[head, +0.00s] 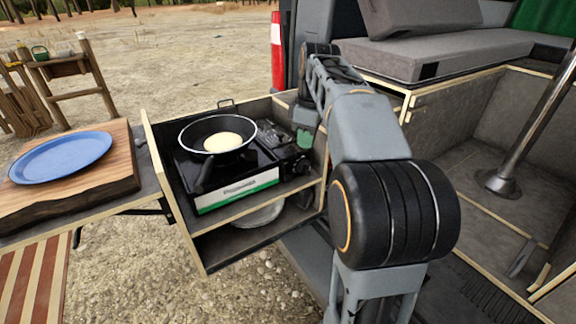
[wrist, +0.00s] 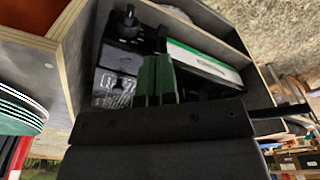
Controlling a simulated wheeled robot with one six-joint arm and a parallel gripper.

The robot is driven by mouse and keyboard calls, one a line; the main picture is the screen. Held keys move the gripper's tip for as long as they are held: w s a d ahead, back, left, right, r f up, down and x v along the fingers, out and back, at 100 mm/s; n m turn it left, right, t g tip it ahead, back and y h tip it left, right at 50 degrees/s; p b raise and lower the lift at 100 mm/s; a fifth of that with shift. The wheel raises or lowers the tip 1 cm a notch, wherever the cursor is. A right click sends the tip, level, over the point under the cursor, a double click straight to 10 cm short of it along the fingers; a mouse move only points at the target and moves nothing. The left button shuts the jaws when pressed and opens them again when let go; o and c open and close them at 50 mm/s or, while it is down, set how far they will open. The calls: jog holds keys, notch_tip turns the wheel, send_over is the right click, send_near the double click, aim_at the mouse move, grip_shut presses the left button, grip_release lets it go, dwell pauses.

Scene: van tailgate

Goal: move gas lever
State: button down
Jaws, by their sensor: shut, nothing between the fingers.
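The portable gas stove (head: 238,193) sits in the pull-out drawer, its front edged white and green. The stove also shows in the wrist view (wrist: 204,62). A black control knob (wrist: 128,18) stands at its right end, and a small dark upright piece (wrist: 162,40), which may be the gas lever, shows beside the green fingers. My gripper (wrist: 156,78) has its green fingers together with nothing between them, over the stove's control end. In the head view the fingers (head: 305,137) are small and partly behind my arm. I cannot tell whether they touch the lever.
A black pan (head: 204,135) with a pale round food (head: 223,142) sits on the burner, handle toward the front. The drawer walls (head: 160,170) enclose the stove closely. A blue plate (head: 62,156) lies on a wooden board (head: 100,182) at left. A grey cushion (head: 440,58) is behind my arm.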

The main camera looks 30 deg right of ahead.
jog(key=shift+s+d+r+p, duration=0.1)
jog(key=shift+r+p, duration=0.2)
jog(key=shift+r, duration=0.85)
jog(key=shift+s+d+r+p, duration=0.1)
jog(key=shift+r+p, duration=0.2)
jog(key=shift+r, duration=0.85)
notch_tip(320, 180, down, 5)
jog(key=a+m+t+p, duration=0.15)
jog(key=m+p, duration=0.25)
jog(key=m, duration=0.4)
jog(key=s+a+r+t+p, duration=0.1)
jog(key=s+a+r+p, duration=0.4)
jog(key=s+a+p, duration=0.6)
jog(key=s+p, duration=0.2)
jog(key=p, duration=0.2)
jog(key=shift+s+a+m+h, duration=0.15)
jog(key=shift+a+m+h, duration=0.15)
jog(key=shift+m+h, duration=0.1)
